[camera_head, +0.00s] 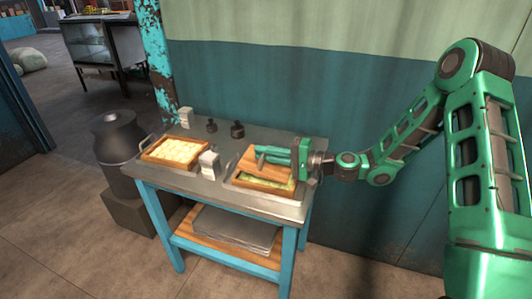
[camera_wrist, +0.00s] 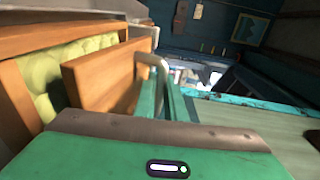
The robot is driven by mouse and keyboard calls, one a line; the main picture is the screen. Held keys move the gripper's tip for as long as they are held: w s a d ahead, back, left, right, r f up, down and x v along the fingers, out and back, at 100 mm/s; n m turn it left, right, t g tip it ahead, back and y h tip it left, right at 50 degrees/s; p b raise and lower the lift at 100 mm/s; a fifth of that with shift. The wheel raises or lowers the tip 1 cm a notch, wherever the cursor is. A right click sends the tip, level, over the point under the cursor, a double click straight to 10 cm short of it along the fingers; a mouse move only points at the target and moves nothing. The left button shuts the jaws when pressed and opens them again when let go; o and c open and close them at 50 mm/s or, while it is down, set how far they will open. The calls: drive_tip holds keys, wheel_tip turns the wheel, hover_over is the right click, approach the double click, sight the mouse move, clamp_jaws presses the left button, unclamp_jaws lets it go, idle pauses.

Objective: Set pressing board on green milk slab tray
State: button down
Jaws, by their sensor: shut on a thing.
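The pressing board (camera_head: 262,158) is a flat brown wooden board. My gripper (camera_head: 262,154) is shut on it, apparently by the metal handle (camera_wrist: 156,68) that shows in the wrist view. The board also shows in the wrist view (camera_wrist: 100,75), beside the tray. The green milk slab tray (camera_head: 265,188) is a wooden frame with green slab inside, at the right end of the table. The board is over the back part of the tray and looks tilted. Green slab (camera_wrist: 45,75) shows past its edge. Whether the board touches the tray I cannot tell.
A wooden tray of pale yellow slabs (camera_head: 145,155) is at the table's left. A pale label block (camera_head: 209,165) stands between the trays, and another (camera_head: 185,117) at the back. Two dark weights (camera_head: 237,130) stand near the wall. Metal sheets (camera_head: 235,228) lie on the lower shelf.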

sight(267, 170)
drive_tip(key=c, duration=1.7)
unclamp_jaws()
drive_tip(key=shift+g+h, duration=0.3)
drive_tip(key=shift+h, duration=0.5)
drive_tip(key=f, duration=0.4)
drive_tip(key=s+f, duration=0.1)
drive_tip(key=f, duration=0.1)
drive_tip(key=shift+d, duration=0.2)
drive_tip(key=shift+c, duration=0.2)
drive_tip(key=shift+d, duration=0.1)
drive_tip(key=shift+y, duration=0.6)
drive_tip(key=d+r, duration=0.1)
drive_tip(key=d, duration=0.1)
drive_tip(key=s+d+r, duration=0.1)
drive_tip(key=d+r, duration=0.1)
drive_tip(key=d, duration=0.1)
drive_tip(key=s+d+r, duration=0.1)
drive_tip(key=d, duration=0.1)
drive_tip(key=shift+s+d+r, duration=0.15)
drive_tip(key=shift+d+r, duration=0.2)
drive_tip(key=shift+d, duration=0.05)
drive_tip(key=shift+w+d, duration=0.4)
drive_tip(key=shift+d, duration=0.25)
drive_tip(key=shift+s+d+r, duration=0.2)
drive_tip(key=shift+s+r, duration=0.5)
drive_tip(key=shift+r, duration=0.15)
